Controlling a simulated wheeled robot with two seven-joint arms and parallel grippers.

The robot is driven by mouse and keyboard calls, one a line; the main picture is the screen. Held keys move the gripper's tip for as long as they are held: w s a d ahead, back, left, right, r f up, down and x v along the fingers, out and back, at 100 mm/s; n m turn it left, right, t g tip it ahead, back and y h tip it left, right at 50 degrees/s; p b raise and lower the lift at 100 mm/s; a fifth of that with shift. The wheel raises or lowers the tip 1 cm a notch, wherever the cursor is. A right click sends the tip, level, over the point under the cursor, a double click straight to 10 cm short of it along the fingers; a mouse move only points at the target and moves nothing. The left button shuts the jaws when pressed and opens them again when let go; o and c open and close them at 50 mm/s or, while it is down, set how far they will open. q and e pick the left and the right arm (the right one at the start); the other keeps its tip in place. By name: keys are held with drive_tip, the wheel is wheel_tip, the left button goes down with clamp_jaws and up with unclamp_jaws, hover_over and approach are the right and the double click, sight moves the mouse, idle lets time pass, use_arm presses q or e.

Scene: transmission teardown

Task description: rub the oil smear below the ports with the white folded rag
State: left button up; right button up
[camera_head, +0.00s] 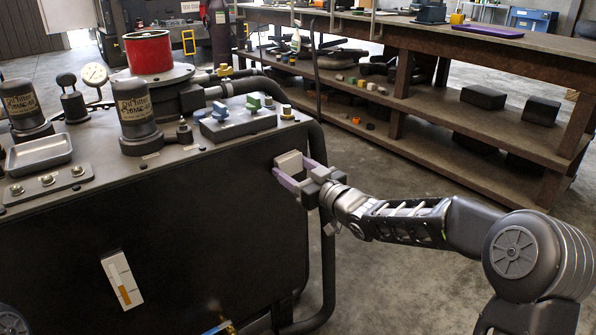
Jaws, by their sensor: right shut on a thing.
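The white folded rag (289,161) is between the fingers of my right gripper (292,169), which is shut on it. The rag is at the upper right of the dark front panel (200,215) of the machine. I cannot tell whether it touches the panel. A block with blue and green fittings (237,122), possibly the ports, sits on the machine's top above and left of the rag. I cannot make out an oil smear on the dark panel; the rag and gripper cover part of it.
A black tube frame (325,240) runs down the machine's right edge, close to my right gripper. A white gauge strip (122,280) is on the panel's lower left. A metal tray (39,153) lies on top. A wooden workbench (440,45) stands behind; the floor between is clear.

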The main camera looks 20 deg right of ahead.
drive_tip(key=a+b, duration=0.1)
drive_tip(key=s+a+b, duration=0.1)
drive_tip(key=a+b, duration=0.1)
drive_tip(key=shift+s+a, duration=0.15)
drive_tip(key=shift+a, duration=0.1)
idle(0.4)
drive_tip(key=v, duration=0.6)
idle(0.4)
